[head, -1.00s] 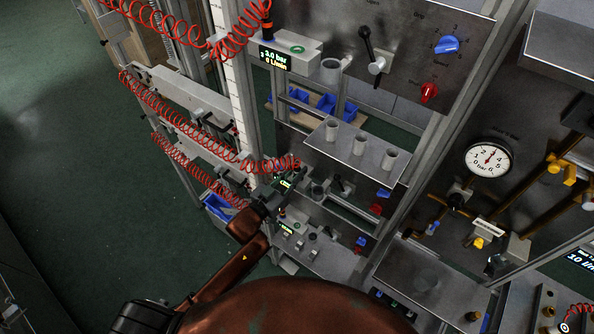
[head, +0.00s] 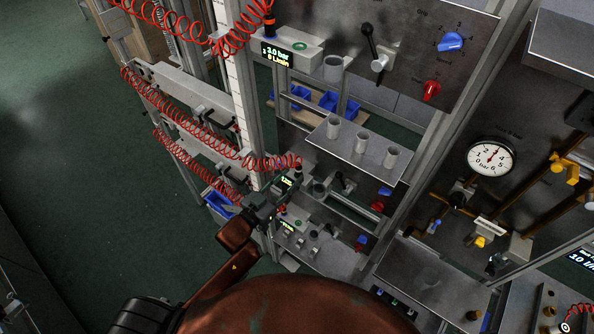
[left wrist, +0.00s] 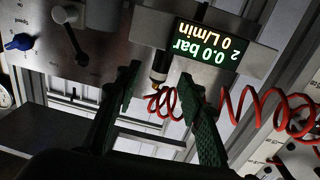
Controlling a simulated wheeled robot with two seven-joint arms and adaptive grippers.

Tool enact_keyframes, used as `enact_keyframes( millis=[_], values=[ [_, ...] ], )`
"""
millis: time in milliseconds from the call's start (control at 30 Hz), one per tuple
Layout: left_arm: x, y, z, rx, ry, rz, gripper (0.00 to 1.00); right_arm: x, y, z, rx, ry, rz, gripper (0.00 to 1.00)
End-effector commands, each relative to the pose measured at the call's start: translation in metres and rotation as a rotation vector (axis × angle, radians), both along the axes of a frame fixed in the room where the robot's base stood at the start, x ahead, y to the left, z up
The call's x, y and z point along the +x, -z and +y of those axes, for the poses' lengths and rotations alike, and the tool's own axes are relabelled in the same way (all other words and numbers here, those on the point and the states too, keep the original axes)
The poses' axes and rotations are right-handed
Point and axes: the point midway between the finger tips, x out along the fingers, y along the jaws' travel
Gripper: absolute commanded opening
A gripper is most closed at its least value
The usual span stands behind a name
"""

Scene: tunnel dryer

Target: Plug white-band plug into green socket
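My left gripper (head: 272,207) is at the lower modules in the head view. In the left wrist view its two green-grey fingers (left wrist: 163,88) are wide apart, with nothing held between them. A dark plug (left wrist: 159,68) with a pale band and an orange end on a red coiled hose shows between the fingertips in that picture. I cannot tell how far beyond them it is. It stands beside a display reading 0.0 bar. A green ring socket (head: 299,46) is on the upper grey block in the head view, right of another plug (head: 268,25). My right gripper is out of view.
Red coiled hoses (head: 190,128) hang left of the upright posts. A shelf with grey cups (head: 350,155) juts out above and right of my left gripper. Lever and knob panels stand behind. Open green floor (head: 60,190) lies left.

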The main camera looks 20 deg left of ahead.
Motion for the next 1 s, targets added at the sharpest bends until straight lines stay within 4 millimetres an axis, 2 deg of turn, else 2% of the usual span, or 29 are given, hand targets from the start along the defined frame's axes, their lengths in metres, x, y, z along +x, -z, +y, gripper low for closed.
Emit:
enact_keyframes(
  millis=[33, 200, 400, 1000],
  values=[
    [-0.012, 0.001, 0.005, 0.001, -0.001, 0.003, 0.36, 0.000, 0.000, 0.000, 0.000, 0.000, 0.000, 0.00],
    [-0.042, 0.001, 0.018, 0.001, -0.001, 0.002, 0.36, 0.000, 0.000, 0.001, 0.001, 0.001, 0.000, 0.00],
    [-0.064, 0.000, 0.027, 0.000, 0.000, 0.000, 0.36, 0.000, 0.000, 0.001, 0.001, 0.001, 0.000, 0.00],
    [-0.068, -0.001, 0.029, 0.000, 0.000, -0.001, 0.36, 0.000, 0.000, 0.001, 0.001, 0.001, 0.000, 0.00]
  ],
)
